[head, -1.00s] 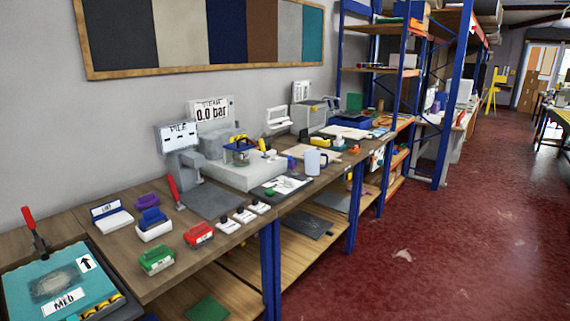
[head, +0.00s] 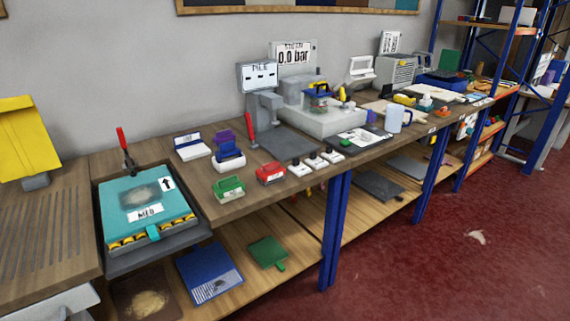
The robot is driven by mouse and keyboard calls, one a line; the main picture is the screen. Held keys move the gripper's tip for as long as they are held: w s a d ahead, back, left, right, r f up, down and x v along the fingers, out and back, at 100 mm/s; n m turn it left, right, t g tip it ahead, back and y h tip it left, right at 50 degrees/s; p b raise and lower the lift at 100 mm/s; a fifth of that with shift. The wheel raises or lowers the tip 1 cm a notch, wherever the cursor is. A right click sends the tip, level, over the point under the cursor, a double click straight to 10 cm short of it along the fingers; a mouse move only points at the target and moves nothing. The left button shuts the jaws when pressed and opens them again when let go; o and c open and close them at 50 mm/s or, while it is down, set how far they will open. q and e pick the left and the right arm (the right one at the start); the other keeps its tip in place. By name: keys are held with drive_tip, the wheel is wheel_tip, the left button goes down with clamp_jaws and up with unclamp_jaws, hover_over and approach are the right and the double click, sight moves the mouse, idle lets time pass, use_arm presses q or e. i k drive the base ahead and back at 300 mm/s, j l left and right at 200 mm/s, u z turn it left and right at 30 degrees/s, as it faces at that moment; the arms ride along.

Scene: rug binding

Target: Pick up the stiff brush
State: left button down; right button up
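Several small block-shaped items with coloured tops stand on the workbench: a green one (head: 228,188), a red one (head: 270,174), a blue one on a white base (head: 229,155) and a purple one (head: 226,136). They may be brushes, but their labels are too small to read, so I cannot tell which is the stiff brush. A white block with a dark blue label plate (head: 191,147) stands left of them. Neither of my grippers is in view.
A teal box marked MED (head: 147,206) sits at the bench's left, with a red-handled lever behind it. A grey machine marked PILE (head: 267,110) and a white mug (head: 397,119) stand further right. The lower shelf (head: 309,240) holds flat pads.

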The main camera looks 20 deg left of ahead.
sight(272, 173)
drive_tip(key=u, duration=1)
drive_tip(key=i+l, duration=0.1)
drive_tip(key=i, duration=0.2)
drive_tip(key=i+l, duration=0.15)
drive_tip(key=i, duration=0.15)
